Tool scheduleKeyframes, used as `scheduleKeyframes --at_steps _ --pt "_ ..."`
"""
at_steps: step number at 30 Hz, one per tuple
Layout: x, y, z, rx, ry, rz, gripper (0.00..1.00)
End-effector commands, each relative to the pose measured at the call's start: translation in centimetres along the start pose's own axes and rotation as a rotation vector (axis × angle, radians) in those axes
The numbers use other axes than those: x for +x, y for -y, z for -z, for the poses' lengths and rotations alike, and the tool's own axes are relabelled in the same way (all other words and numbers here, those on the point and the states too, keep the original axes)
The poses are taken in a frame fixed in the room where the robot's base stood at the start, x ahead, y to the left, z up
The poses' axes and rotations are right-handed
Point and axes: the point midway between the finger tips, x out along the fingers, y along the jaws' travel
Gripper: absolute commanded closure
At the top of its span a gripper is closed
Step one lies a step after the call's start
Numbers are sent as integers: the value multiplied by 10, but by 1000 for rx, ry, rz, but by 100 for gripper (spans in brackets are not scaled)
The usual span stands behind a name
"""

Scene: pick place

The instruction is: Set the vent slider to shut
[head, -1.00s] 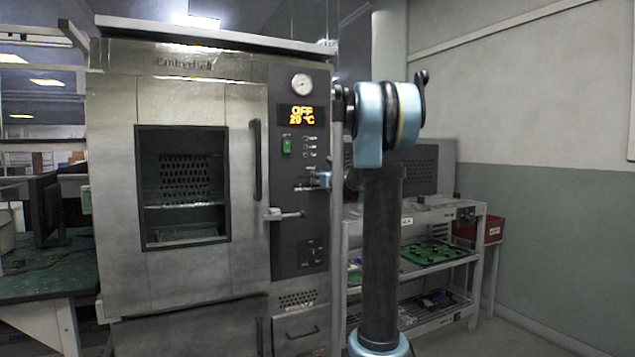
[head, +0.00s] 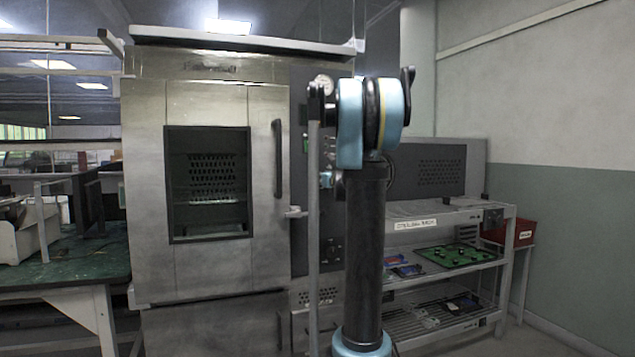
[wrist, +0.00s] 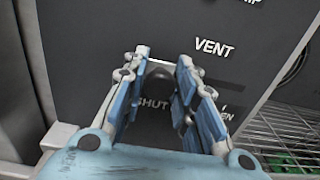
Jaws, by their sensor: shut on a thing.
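The vent slider's dark round knob (wrist: 160,80) stands out from the dark panel in the wrist view, below and left of the word VENT. The word SHUT shows just below the knob, and a partly covered OPEN label is to the right. A short pale slot shows beside the knob, partly hidden by my fingers. My gripper (wrist: 162,62) has its two blue fingers on either side of the knob and is shut on it. In the head view my arm hides most of the panel and only a small blue bit of my gripper (head: 327,179) shows.
The steel oven (head: 145,200) has a closed door with a vertical handle (head: 279,160) left of the panel. A rack (head: 510,270) with circuit boards stands to the right, and a green-topped bench (head: 90,260) to the left. A red bin (head: 522,231) is beyond the rack.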

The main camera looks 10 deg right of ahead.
Motion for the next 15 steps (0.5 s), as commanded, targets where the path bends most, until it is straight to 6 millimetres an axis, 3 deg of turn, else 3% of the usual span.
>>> scheduleKeyframes --at_steps 4,5,7,15 --pt "1 -4 0 1 0 -9 100" --pt "1 -4 0 1 0 -10 72" --pt "1 -4 0 1 0 -10 57" --pt "0 0 0 1 0 -3 57"
